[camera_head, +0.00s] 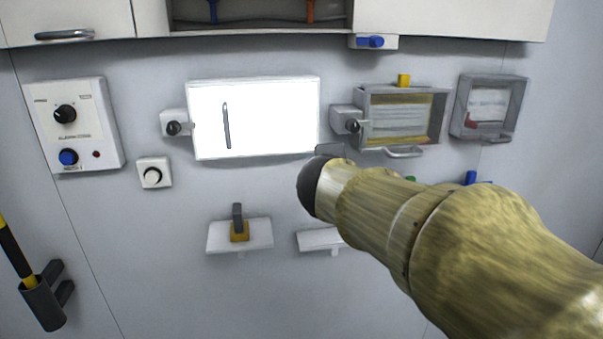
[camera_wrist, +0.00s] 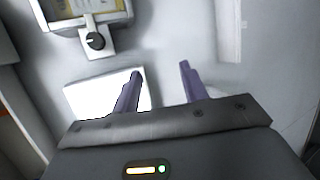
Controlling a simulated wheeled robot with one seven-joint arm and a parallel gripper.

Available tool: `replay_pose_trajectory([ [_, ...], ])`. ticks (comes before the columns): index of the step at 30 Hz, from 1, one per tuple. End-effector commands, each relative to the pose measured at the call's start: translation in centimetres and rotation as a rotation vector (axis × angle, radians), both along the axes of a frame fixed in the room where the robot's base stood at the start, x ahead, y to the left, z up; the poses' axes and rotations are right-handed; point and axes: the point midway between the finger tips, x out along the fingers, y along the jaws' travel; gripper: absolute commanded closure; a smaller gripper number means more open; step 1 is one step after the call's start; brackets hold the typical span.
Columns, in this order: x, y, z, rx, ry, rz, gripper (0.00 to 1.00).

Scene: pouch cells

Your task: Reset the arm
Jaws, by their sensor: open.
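My arm reaches in from the lower right in the head view, and its tan links hide most of my gripper there. In the wrist view my gripper (camera_wrist: 160,70) shows two purple fingers standing apart with nothing between them. The left finger overlaps the edge of a bright white panel (camera_wrist: 88,97). A grey-framed box with a yellow inside (camera_wrist: 88,8) and a black knob (camera_wrist: 95,41) show at the upper left of that view. No contact between the fingers and the wall fittings can be made out.
In the head view the wall carries a lit white panel (camera_head: 270,118), a framed box (camera_head: 437,110), a control box (camera_head: 75,125) and a small shelf (camera_head: 258,242) with an orange-based block (camera_head: 239,232). A second shelf (camera_head: 315,240) is partly behind my arm. Cabinets (camera_head: 450,18) hang above.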

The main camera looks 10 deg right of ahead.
Motion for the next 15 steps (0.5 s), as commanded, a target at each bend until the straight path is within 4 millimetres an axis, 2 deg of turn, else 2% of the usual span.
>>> replay_pose_trajectory([
  [10, -0.1, -0.1, -0.5, 0.015, 0.008, -0.006, 0.57],
  [13, -0.3, -0.3, -2.5, 0.083, 0.042, -0.034, 0.57],
  [15, -0.8, -0.5, -5.0, 0.167, 0.084, -0.073, 0.57],
])
